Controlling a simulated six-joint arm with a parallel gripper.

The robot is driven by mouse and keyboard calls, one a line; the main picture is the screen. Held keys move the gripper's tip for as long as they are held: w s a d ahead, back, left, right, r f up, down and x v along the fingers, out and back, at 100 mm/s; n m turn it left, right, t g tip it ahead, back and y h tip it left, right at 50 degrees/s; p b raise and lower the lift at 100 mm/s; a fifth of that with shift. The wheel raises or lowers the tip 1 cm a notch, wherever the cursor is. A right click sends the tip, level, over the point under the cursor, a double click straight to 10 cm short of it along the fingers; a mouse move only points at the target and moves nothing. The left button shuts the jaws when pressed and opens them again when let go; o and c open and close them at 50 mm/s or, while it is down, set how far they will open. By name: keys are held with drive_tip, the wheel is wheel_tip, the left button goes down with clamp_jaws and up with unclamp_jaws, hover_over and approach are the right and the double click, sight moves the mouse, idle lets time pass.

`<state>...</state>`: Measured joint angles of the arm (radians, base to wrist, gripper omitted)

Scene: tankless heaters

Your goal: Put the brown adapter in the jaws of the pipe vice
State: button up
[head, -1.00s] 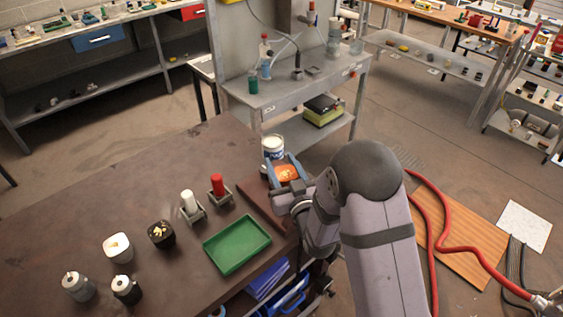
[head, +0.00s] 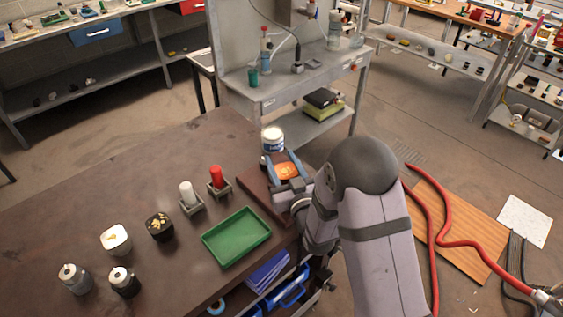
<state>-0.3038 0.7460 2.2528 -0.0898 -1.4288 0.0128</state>
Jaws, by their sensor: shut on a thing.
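My gripper (head: 286,181) is at the far right end of the brown table, beyond the green tray, seen from behind and partly hidden by my arm. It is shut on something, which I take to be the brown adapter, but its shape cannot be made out. Blue bars flank an orange patch (head: 287,171) at the gripper's end. I cannot tell whether these belong to the gripper or to the pipe vice. The vice's jaws are not clearly visible. A flat dark red-brown piece (head: 256,193) lies on the table edge just left of the gripper.
A white and blue can (head: 272,139) stands just beyond the gripper.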

sight(286, 177)
drive_tip(key=shift+s+f+b, duration=0.1)
drive_tip(key=shift+f+b, duration=0.2)
drive_tip(key=shift+b, duration=0.1)
drive_tip(key=shift+s+f+b, duration=0.2)
drive_tip(key=shift+f+b, duration=0.1)
drive_tip(key=shift+f, duration=0.15)
drive_tip(key=shift+s+d+f+b, duration=0.1)
drive_tip(key=shift+f+b, duration=0.15)
drive_tip(key=shift+b, duration=0.05)
drive_tip(key=o, duration=1.5)
drive_tip(key=shift+f, duration=0.1)
drive_tip(key=shift+s+d+f, duration=0.1)
drive_tip(key=shift+s, duration=0.2)
drive_tip(key=v, duration=0.2)
drive_tip(key=r+v, duration=0.1)
drive_tip(key=v, duration=0.2)
drive_tip(key=shift+s+d+r+b, duration=0.1)
drive_tip(key=shift+s+d+b, duration=0.1)
drive_tip(key=shift+s+b, duration=0.1)
drive_tip(key=shift+s+d+r, duration=0.25)
drive_tip(key=shift+s+r, duration=0.1)
drive_tip(key=shift+s, duration=0.3)
